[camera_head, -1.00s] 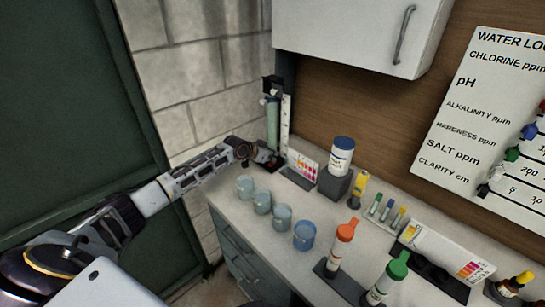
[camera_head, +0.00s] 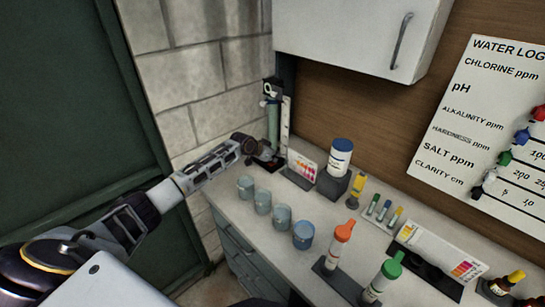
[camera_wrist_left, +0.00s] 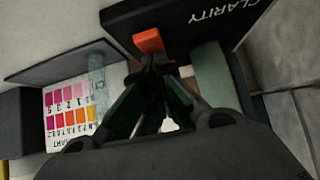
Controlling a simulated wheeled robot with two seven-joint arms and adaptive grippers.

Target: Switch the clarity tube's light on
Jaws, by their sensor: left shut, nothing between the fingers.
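The clarity tube (camera_head: 272,122) is a pale green upright cylinder at the back corner of the counter, beside a white scale strip, with a dark head on top. Its black base (camera_wrist_left: 190,18), marked CLARITY, shows in the left wrist view, with a small orange-red block (camera_wrist_left: 148,40) on it that looks like a switch. The tube's lower part (camera_wrist_left: 213,75) is right of it. My left gripper (camera_wrist_left: 152,62) is shut and empty, its tips close to the orange block; I cannot tell whether they touch. In the head view, the left gripper (camera_head: 262,158) is at the base. My right gripper is out of view.
Several blue cups (camera_head: 263,202) line the counter's front edge. A block wall (camera_head: 200,90) is behind, and a cabinet (camera_head: 360,30) hangs above.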

